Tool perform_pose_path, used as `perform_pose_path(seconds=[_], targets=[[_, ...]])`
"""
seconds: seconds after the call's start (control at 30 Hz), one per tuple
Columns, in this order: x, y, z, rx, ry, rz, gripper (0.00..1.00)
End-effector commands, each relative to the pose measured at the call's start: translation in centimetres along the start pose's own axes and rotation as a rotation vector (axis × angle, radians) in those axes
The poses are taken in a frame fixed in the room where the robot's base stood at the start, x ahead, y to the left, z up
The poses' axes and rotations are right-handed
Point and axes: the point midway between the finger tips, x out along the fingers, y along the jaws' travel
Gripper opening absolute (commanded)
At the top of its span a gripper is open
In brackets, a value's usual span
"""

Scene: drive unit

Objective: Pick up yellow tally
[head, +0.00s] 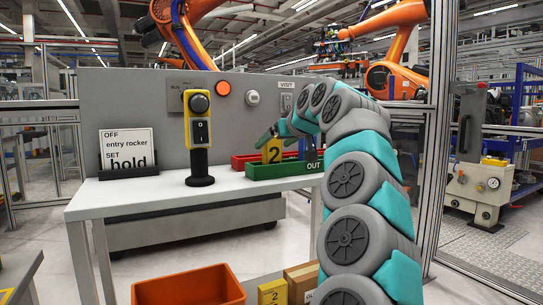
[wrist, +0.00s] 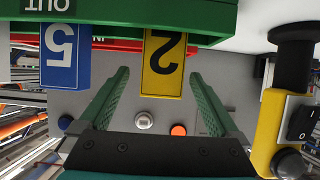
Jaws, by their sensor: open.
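The yellow tally (head: 272,153), marked 2, stands upright at the green OUT tray (head: 262,171) on the white table. In the wrist view, which is upside down, the yellow tally (wrist: 163,75) hangs in the picture from the green tray's edge (wrist: 200,20). My gripper (wrist: 160,78) is open, its green fingers to either side of the tally in the picture, with visible gaps. I cannot tell how deep the tally is between them. In the head view my gripper (head: 268,136) is at the tally's top, partly hidden by my arm.
A blue tally (wrist: 62,60) marked 5 is beside the yellow one. A red tray (head: 240,161) lies behind the green tray. A yellow switch box on a post (head: 196,125) and a sign (head: 128,150) stand left. Below are an orange bin (head: 190,287) and another yellow 2 piece (head: 272,292).

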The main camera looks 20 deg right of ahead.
Motion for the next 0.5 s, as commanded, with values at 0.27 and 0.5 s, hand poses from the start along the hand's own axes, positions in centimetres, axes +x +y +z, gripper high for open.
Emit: perform_pose_path(seconds=[0.27, 0.5], targets=[[3.2, -0.4, 0.3, 0.001, -0.005, -0.002, 0.97], [5.1, -0.3, 0.2, 0.0, 0.0, -0.001, 0.97]])
